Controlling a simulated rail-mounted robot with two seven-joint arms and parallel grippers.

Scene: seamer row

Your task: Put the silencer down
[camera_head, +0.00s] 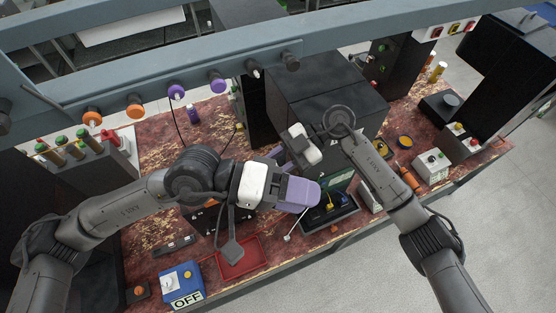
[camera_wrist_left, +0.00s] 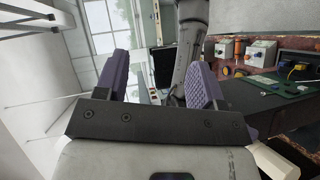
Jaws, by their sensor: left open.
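My left gripper (camera_head: 291,174) is above the middle of the red worktop, its purple fingers spread and pointing right. In the left wrist view the fingers of the left gripper (camera_wrist_left: 158,82) stand well apart with nothing between them. I cannot pick out the silencer for certain; small fittings lie about the bench. My right gripper (camera_head: 303,146) shows its pale body just beyond the left one, beside the dark cabinet. Its fingertips are not clear, so I cannot tell whether it is open or holds anything.
A red tray (camera_head: 240,262) and a blue box (camera_head: 183,285) marked OFF are at the front. A dark tray (camera_head: 330,212) holds yellow and blue pieces. A large dark cabinet (camera_head: 325,100) stands behind.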

